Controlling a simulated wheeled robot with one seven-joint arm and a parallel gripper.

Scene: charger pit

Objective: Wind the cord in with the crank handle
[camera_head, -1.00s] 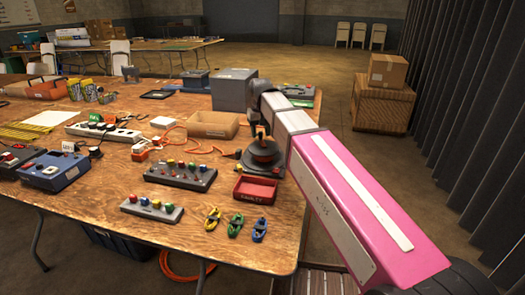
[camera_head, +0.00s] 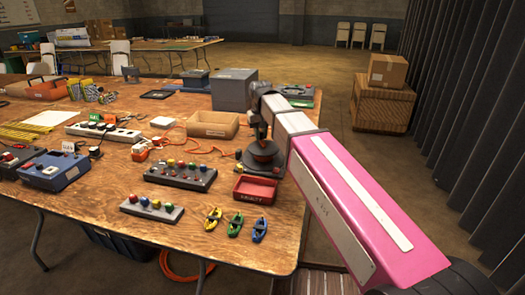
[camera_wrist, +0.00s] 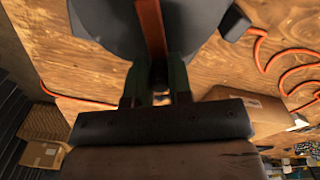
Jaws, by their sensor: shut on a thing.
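The cord reel (camera_head: 262,160) is a dark round drum on a wide grey base on the wooden table. The orange cord (camera_head: 205,150) lies in loose curves left of the reel and also shows in the wrist view (camera_wrist: 258,52). My gripper (camera_head: 257,138) reaches down over the reel. In the wrist view, the fingers of my gripper (camera_wrist: 157,82) are shut on the crank handle, which is mostly hidden between them.
A red tray (camera_head: 255,190) stands close in front of the reel, and an open cardboard box (camera_head: 212,125) behind it to the left. A button box (camera_head: 181,175) and small coloured clips (camera_head: 235,225) are nearby. A grey box (camera_head: 234,90) stands behind.

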